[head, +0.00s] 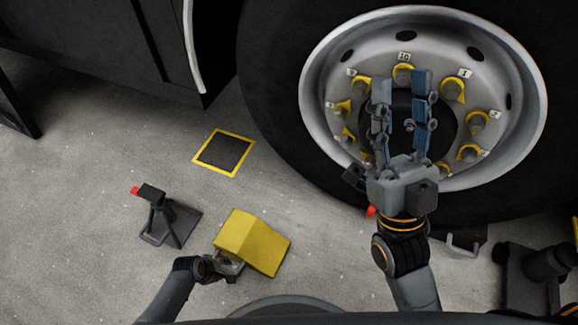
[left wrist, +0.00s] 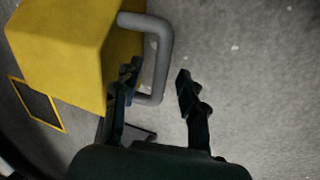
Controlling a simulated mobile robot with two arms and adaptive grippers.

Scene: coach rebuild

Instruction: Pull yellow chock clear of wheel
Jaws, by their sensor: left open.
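The yellow chock (head: 252,240) sits on the floor at lower centre in the head view, with bare floor between it and the truck wheel (head: 285,150). In the left wrist view the chock (left wrist: 65,45) fills the upper left, and its grey U-shaped handle (left wrist: 164,50) sticks out to the right. My left gripper (head: 229,266) is at the handle. In the left wrist view its open fingers (left wrist: 158,82) straddle the handle bar, one inside the loop and one outside, with a gap on the outer side. My right gripper (head: 401,85) is open and empty, fingers up, in front of the wheel hub.
A yellow-bordered dark square (head: 223,153) is marked on the floor beyond the chock. A black stand with a red tip (head: 167,217) stands left of the chock. Dark equipment (head: 540,270) stands at lower right.

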